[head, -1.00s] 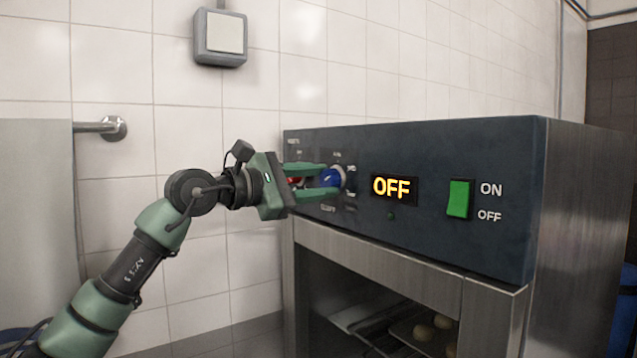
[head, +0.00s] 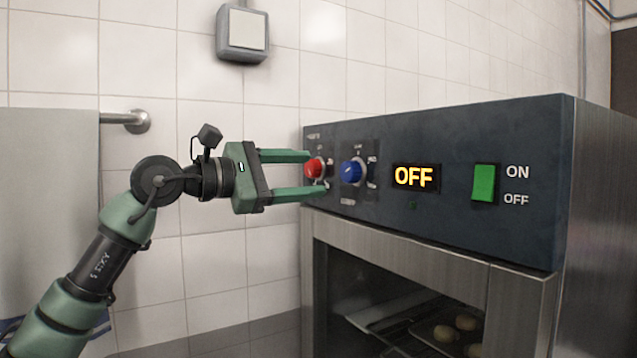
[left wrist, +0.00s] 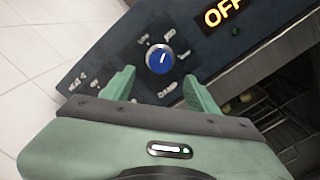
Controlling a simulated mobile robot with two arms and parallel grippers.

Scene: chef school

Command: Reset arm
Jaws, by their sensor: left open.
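My left gripper (head: 306,172) is open and empty in the head view, its two green fingers pointing right at the oven's control panel. The red knob (head: 314,168) shows between and just beyond its fingertips; whether they touch the panel I cannot tell. The blue knob (head: 351,172) is to the right of the fingertips, clear of them in this view. In the left wrist view the blue knob (left wrist: 160,58) shows ahead of the gap between the open fingers (left wrist: 160,82). My right gripper is in neither view.
The oven's dark panel (head: 450,140) carries a display (head: 415,178) reading OFF and a green switch (head: 484,183). Round pale food pieces (head: 446,333) lie on a tray inside the oven. A wall switch (head: 242,33) and a metal rail (head: 125,119) are on the tiled wall.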

